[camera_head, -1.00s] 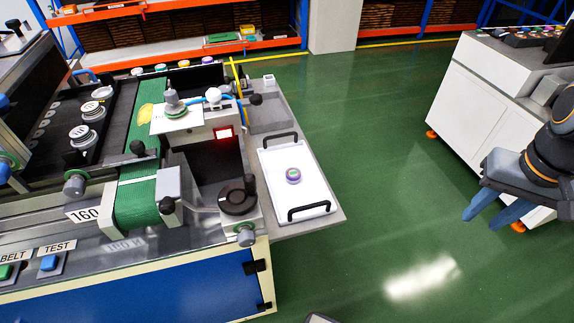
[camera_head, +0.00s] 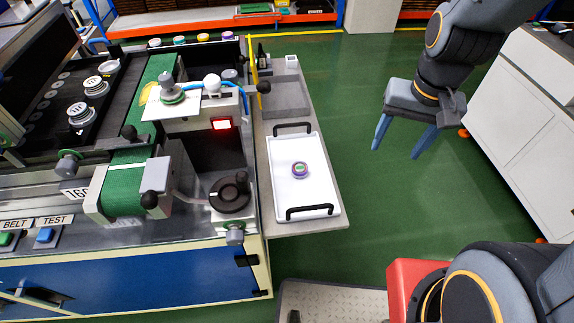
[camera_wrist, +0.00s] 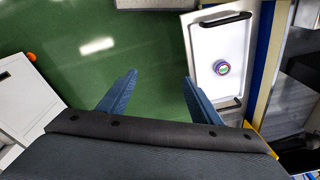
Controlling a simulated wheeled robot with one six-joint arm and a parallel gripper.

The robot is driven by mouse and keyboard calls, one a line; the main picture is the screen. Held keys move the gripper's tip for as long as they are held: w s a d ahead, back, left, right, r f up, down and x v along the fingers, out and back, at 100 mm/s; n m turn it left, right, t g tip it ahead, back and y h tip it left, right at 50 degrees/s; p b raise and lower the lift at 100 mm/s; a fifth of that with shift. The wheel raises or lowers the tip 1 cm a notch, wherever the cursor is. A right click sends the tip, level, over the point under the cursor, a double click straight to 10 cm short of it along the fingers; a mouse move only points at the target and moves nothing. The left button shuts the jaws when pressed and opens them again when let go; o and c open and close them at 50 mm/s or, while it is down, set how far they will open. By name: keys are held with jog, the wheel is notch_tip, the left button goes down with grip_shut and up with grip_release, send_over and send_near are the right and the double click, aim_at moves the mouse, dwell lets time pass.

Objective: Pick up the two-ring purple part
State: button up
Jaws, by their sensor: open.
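The purple part (camera_head: 300,170) is a small round piece with a purple side and a green and white top. It lies on the white tray (camera_head: 318,192) with black handles, on a grey shelf beside the machine. I cannot count its rings at this size. In the wrist view the purple part (camera_wrist: 221,68) is on the tray at the right, beyond my right finger. My gripper (camera_head: 398,145) is open and empty, with blue fingers pointing down over the green floor, right of the tray and apart from it. Its fingers also show in the wrist view (camera_wrist: 158,92).
The machine with a green belt (camera_head: 125,185) and a black handwheel (camera_head: 230,192) stands left of the tray. A grey bin (camera_head: 286,97) is behind the tray. A white cabinet (camera_head: 545,120) stands at the right. Open green floor lies between tray and cabinet.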

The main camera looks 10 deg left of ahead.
jog(key=w+a+f+m+p, duration=0.1)
jog(key=w+a+f+m, duration=0.4)
jog(key=a+m, duration=0.45)
jog(key=m+g+y+p, duration=0.1)
jog(key=m, duration=0.7)
send_near(300, 167)
jog(key=d, duration=0.1)
jog(key=shift+a+f, duration=0.1)
jog(key=shift+f, duration=0.7)
jog(key=shift+w+a+f+p, duration=0.1)
jog(key=shift+a+f, duration=0.15)
jog(key=shift+f, duration=0.95)
jog(key=shift+a+f+p, duration=0.1)
jog(key=shift+a+f, duration=0.2)
jog(key=shift+f, duration=0.9)
jog(key=shift+a+f+p, duration=0.1)
jog(key=shift+a+f, duration=0.15)
jog(key=shift+f, duration=0.9)
jog(key=shift+c, duration=0.4)
jog(key=shift+r, duration=0.1)
jog(key=c, duration=1.2)
